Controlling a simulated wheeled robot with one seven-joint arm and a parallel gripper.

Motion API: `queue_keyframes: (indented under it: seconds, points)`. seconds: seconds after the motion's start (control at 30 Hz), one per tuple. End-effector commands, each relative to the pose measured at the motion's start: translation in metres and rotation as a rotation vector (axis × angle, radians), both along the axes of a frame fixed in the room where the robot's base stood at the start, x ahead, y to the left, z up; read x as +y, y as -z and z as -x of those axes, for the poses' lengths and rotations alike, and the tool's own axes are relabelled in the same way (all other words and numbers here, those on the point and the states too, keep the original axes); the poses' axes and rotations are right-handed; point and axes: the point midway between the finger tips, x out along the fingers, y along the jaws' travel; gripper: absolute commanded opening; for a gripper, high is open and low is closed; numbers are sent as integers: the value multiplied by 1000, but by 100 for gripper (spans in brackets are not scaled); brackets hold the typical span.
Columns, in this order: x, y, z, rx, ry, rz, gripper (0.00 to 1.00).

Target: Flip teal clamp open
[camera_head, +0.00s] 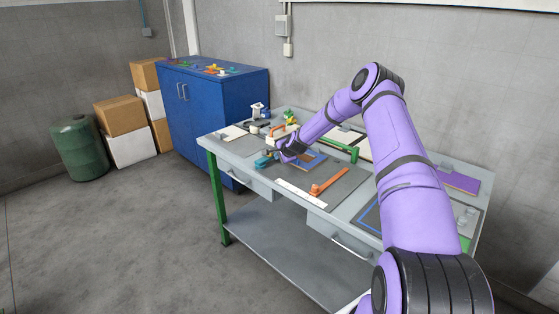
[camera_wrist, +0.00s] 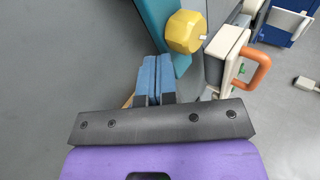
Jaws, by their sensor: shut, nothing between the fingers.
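The teal clamp (camera_head: 263,162) is small in the head view, at the left front part of the workbench. In the wrist view a teal part (camera_wrist: 158,22), which looks like the clamp, runs in from the top edge, with a yellow faceted knob (camera_wrist: 186,32) at its right side. My gripper (camera_head: 279,156) is right beside the clamp in the head view. In the wrist view my gripper's blue finger pads (camera_wrist: 156,66) are together with nothing between them, close to the teal part. Whether they touch it I cannot tell.
The workbench (camera_head: 245,152) also bears an orange-handled tool (camera_head: 325,187), a white strip (camera_head: 300,197) and a green bar (camera_head: 340,149). An orange handle on a pale block (camera_wrist: 256,68) is right of my fingers. A blue cabinet (camera_head: 225,105) stands behind left.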

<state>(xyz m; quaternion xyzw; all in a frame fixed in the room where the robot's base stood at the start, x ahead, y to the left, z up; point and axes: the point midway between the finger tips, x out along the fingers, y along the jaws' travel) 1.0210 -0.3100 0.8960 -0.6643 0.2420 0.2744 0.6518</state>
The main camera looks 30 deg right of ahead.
Motion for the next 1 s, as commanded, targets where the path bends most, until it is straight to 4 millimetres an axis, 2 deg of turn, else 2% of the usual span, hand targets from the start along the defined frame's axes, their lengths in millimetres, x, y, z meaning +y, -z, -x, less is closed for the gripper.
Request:
queue_keyframes:
  seconds: [0.37, 0.47, 0.8, 1.0]
  points:
    - [-2, 1, -27, 1, -20, -2, 0]
    - [-1, 3, -32, 6, -92, -8, 0]
    - [1, 1, -50, 2, -485, -2, 0]
    - [5, 0, -57, 0, -537, 1, 0]
